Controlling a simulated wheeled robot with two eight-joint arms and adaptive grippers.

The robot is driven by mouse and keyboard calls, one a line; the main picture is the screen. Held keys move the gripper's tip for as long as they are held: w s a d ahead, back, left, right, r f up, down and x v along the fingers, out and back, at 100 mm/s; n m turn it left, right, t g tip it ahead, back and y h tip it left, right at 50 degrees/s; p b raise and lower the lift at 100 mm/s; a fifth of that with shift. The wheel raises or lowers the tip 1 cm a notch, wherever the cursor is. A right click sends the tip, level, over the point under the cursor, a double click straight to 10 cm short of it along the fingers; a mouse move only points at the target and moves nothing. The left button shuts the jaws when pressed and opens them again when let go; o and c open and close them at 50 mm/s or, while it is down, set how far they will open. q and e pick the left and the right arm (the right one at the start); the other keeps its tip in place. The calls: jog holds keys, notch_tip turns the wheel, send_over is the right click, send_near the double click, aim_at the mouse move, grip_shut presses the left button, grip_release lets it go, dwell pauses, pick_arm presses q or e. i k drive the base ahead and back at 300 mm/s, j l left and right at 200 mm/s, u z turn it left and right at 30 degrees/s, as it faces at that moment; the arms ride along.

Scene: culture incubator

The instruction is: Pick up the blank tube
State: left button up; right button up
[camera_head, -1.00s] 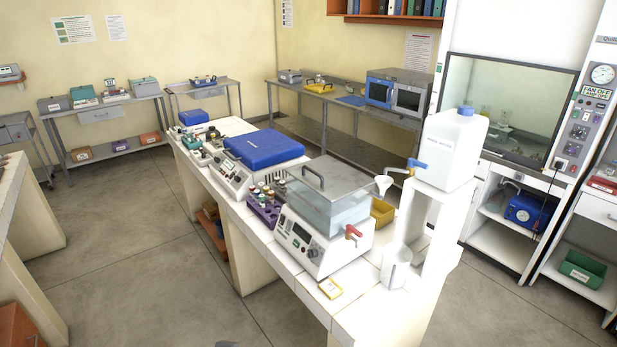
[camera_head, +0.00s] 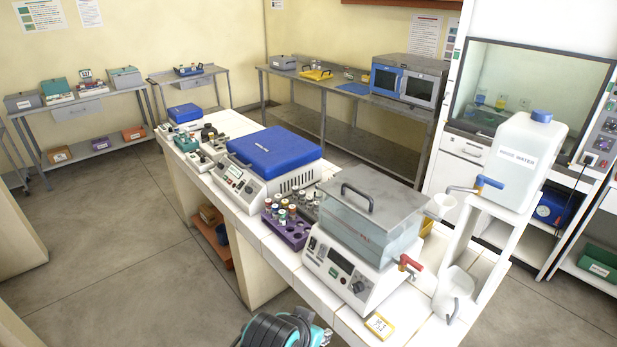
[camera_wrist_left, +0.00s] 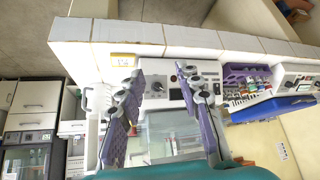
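A purple rack (camera_head: 294,239) with several colour-capped tubes (camera_head: 283,213) stands on the white tiled bench (camera_head: 290,262), left of the water bath (camera_head: 352,262). The rack also shows at the right in the left wrist view (camera_wrist_left: 236,72). I cannot tell which tube is the blank one. My left gripper (camera_wrist_left: 159,74) is open and empty in its wrist view, with the bench and water bath beyond its fingers. In the head view only a dark and teal part of my arm shows at the bottom edge; no fingers show there. My right gripper is not in view.
A blue-lidded machine (camera_head: 272,152) stands behind the rack. A water container (camera_head: 525,148) on a stand and a clear jug (camera_head: 452,294) are at the right. A small yellow item (camera_head: 379,325) lies near the bench's front edge. The floor left of the bench is clear.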

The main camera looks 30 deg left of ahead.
aim_at(295, 189)
jog(key=i+j, duration=0.15)
jog(key=j, duration=0.3)
jog(key=i+j+z, duration=0.1)
jog(key=j, duration=0.35)
jog(key=i+j, duration=0.15)
jog(key=j, duration=0.3)
jog(key=i+j, duration=0.1)
jog(key=j, duration=0.35)
jog(key=i+j+z, duration=0.1)
jog(key=j, duration=0.35)
jog(key=i+j, duration=0.15)
jog(key=j, duration=0.3)
jog(key=i+j, duration=0.1)
jog(key=j, duration=0.35)
jog(key=z, duration=0.05)
